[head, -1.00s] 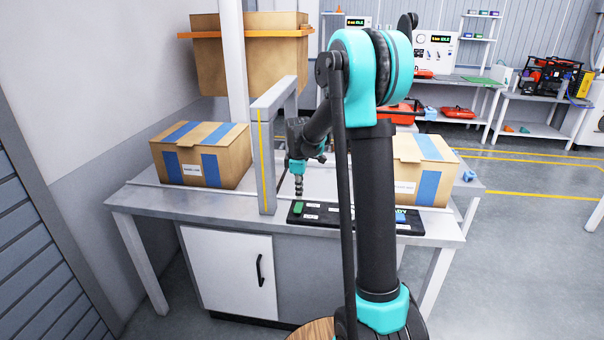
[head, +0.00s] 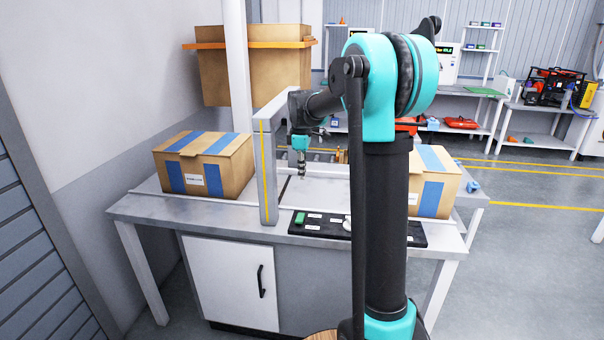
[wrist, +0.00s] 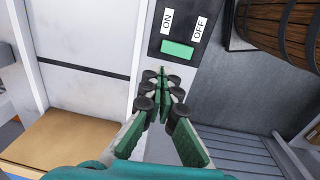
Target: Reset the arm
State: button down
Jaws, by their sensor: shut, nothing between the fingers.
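My gripper (head: 301,174) is at the end of my teal and black arm, pointing down above the worktable beside the grey frame. Its fingers are together and empty, apart from the black control panel (head: 282,228). In the wrist view my gripper (wrist: 163,88) shows its green finger pads closed together. Beyond the fingertips is the panel's green switch (wrist: 177,48) with ON and OFF labels. The green switch also shows in the head view (head: 300,218), below my gripper. My arm hides part of the panel.
A taped cardboard box (head: 215,165) stands left of the grey frame (head: 267,175), another box (head: 432,190) right, partly behind my arm. The cabinet (head: 233,280) is below the tabletop. A wooden barrel (wrist: 282,28) shows in the wrist view. Floor at right is open.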

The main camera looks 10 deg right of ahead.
jog(key=shift+s, duration=0.1)
jog(key=s+d+f+m+t, duration=0.1)
jog(key=s+f+m, duration=0.3)
jog(key=s, duration=0.6)
jog(key=s+d+f+m+t, duration=0.1)
jog(key=s+f+m, duration=0.4)
jog(key=s, duration=0.6)
jog(key=s+d+f+m+t, duration=0.1)
jog(key=s+d+f+m, duration=0.2)
jog(key=s, duration=0.8)
notch_tip(320, 180, down, 4)
jog(key=shift+r+m, duration=0.2)
jog(key=shift+m, duration=1)
